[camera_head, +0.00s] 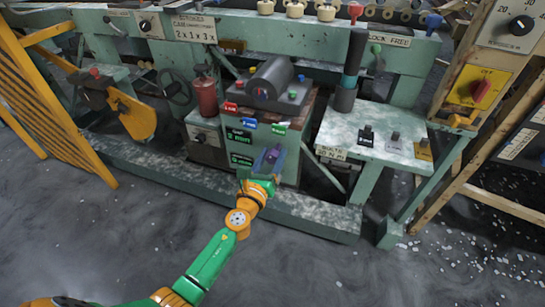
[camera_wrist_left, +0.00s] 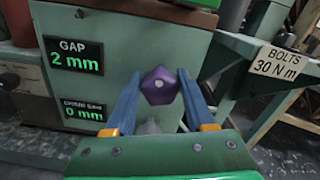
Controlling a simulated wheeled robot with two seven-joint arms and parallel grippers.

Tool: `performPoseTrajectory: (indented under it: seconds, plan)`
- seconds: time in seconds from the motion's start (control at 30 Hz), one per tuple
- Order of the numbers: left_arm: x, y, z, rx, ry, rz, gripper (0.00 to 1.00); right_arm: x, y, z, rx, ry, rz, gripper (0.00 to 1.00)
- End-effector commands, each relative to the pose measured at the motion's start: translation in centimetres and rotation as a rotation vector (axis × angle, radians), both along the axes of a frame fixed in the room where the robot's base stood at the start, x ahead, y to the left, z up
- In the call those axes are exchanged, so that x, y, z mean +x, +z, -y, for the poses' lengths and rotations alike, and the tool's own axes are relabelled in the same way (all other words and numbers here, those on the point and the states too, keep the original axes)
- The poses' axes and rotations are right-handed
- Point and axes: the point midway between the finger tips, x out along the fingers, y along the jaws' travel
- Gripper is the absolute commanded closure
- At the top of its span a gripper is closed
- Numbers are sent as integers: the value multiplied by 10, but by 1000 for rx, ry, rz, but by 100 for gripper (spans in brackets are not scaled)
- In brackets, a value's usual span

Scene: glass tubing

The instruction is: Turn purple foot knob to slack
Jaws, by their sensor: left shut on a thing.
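The purple knob (camera_wrist_left: 159,86) has a faceted face with a pale centre dot and sits low on the front of a green cabinet (camera_wrist_left: 120,22). In the left wrist view it lies between the two blue fingers of my left gripper (camera_wrist_left: 158,96), which is shut on it. In the head view my left gripper (camera_head: 263,170) reaches the cabinet's lower front, and the purple knob (camera_head: 270,156) shows partly between the fingers. Two displays on the cabinet read "GAP 2 mm" (camera_wrist_left: 75,55) and "0 mm" (camera_wrist_left: 84,113). My right gripper is not in view.
A side table (camera_head: 375,130) with small levers stands to the right, with a "BOLTS 30 N m" label (camera_wrist_left: 276,64). A green base beam (camera_head: 310,217) runs along the floor. A red canister (camera_head: 206,97) stands left of the cabinet. Glass bits litter the floor at right.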

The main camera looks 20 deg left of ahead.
Motion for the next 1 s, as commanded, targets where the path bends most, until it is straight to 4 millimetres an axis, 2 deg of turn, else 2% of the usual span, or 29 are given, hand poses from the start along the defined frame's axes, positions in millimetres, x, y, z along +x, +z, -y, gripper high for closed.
performPoseTrajectory:
  seconds: [0.43, 1.0]
  plan:
    - [0, -1, -1, -422, -1, -13, 100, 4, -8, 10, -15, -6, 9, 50]
    - [0, -3, -3, -964, -1, -32, 100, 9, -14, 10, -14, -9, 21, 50]
